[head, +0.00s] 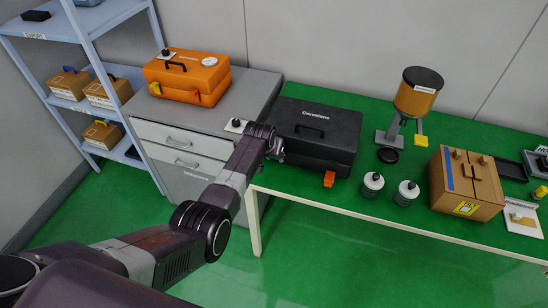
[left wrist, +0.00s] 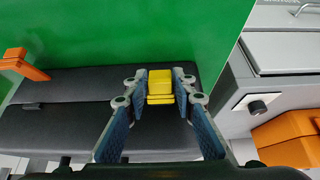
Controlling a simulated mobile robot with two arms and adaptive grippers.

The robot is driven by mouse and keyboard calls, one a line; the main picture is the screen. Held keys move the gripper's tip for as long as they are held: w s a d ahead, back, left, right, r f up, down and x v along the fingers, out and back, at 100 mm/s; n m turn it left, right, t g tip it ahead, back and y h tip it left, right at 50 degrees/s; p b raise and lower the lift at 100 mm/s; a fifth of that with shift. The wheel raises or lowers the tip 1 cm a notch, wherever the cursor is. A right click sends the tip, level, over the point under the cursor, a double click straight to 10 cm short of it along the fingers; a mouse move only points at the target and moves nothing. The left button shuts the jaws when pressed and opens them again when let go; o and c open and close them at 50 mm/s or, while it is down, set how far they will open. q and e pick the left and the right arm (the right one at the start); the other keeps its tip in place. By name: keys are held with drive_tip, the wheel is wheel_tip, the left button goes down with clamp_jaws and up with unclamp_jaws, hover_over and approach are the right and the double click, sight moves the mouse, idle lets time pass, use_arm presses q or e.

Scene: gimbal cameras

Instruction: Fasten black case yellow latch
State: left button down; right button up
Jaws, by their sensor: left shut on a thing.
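The black case (head: 318,130) lies closed at the left end of the green table; its dark surface (left wrist: 70,122) also fills the lower part of the left wrist view. The yellow latch (left wrist: 160,86) is on the case edge, between my left fingers. My left gripper (left wrist: 160,78) is shut on it, one finger on each side. In the head view my left gripper (head: 274,149) is at the case's front left corner, and the yellow latch is hidden there. I cannot tell whether the latch is fastened. My right gripper is in neither view.
An orange latch (head: 329,179) sticks out from the case's front edge. A grey cabinet (head: 183,150) with an orange case (head: 187,75) stands left.

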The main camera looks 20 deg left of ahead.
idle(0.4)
use_arm(q)
drive_tip(key=c, duration=1.7)
unclamp_jaws()
drive_tip(key=shift+v, duration=5.95)
drive_tip(key=shift+w, duration=0.1)
